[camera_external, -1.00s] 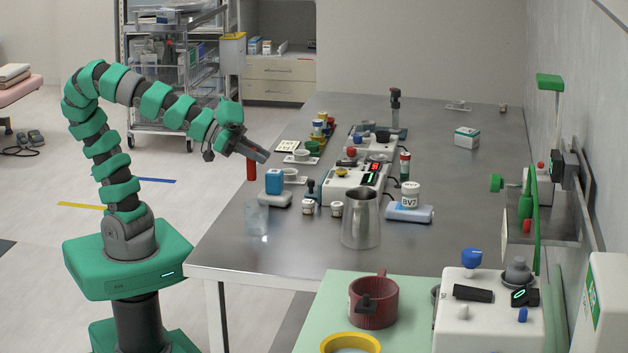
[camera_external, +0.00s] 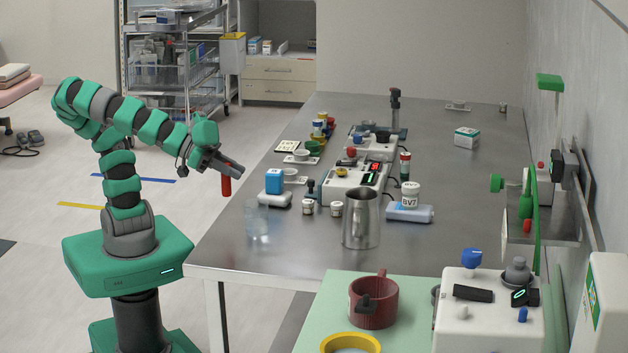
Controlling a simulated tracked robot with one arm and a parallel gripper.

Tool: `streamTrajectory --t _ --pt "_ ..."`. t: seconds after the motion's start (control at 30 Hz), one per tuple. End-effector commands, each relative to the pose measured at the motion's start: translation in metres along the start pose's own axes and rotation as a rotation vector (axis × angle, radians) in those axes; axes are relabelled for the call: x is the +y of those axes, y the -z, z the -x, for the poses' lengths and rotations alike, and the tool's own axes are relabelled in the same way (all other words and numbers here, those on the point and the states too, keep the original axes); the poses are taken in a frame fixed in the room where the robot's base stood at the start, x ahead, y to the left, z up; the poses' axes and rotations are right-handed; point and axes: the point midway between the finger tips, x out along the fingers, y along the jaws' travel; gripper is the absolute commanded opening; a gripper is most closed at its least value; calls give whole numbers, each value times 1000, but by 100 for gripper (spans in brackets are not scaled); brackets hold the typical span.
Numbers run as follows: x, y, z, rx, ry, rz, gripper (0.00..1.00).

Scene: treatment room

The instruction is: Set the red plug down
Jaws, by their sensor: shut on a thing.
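The red plug (camera_external: 226,186) is a small red cylinder hanging upright below my gripper (camera_external: 230,168). My gripper is shut on its upper end. The plug is in the air near the left edge of the steel table (camera_external: 300,244), and I cannot tell whether it is over the tabletop or just off it. The fingertips are small in this view and partly hide the top of the plug.
A clear beaker (camera_external: 256,222) stands near the table's left edge. Beside it are a blue block (camera_external: 274,181) on a pale base, small jars (camera_external: 308,207), a white device (camera_external: 352,186) and a steel pitcher (camera_external: 361,218). The table's front left corner is bare.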

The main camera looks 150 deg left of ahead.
Motion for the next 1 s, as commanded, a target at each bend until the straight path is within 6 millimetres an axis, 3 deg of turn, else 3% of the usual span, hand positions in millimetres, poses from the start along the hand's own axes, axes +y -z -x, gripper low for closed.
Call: streamTrajectory --t 0.4,0.8,0.9,1.0 --pt "33 -14 43 5 55 28 3" --pt "50 -17 85 4 113 59 3" --pt "52 -17 93 4 124 64 3" --pt "52 -26 89 1 128 64 3"
